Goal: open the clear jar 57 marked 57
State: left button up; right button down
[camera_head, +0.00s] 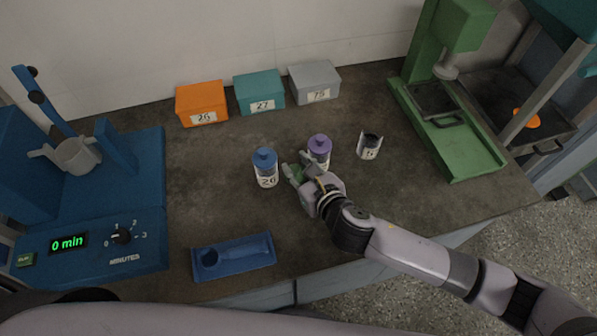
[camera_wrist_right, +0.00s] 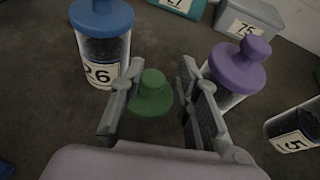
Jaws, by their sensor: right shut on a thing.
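My right gripper (camera_head: 298,171) is shut on a green lid (camera_wrist_right: 151,93) with a round knob, which sits between the two fingers in the right wrist view (camera_wrist_right: 150,100). No jar body shows under the lid. A clear jar (camera_head: 369,147) with dark contents stands to the right, with no lid visible on it. It also shows at the right edge of the right wrist view (camera_wrist_right: 293,128), where its label reads 5 and the rest is cut off or turned away. My left gripper is not in view.
A blue-lidded jar (camera_head: 265,168) marked 26 stands left of my gripper, and a purple-lidded jar (camera_head: 319,150) close behind it. Boxes marked 26 (camera_head: 202,104), 27 (camera_head: 259,92) and 75 (camera_head: 315,82) line the wall. A blue tray (camera_head: 233,257) lies in front. A blue shaker (camera_head: 90,240) and green press (camera_head: 455,130) flank the table.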

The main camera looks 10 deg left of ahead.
jog(key=shift+f, duration=1.05)
jog(key=shift+f, duration=0.1)
jog(key=c, duration=1.5)
grip_release()
jog(key=shift+o, duration=0.2)
jog(key=v, duration=1.2)
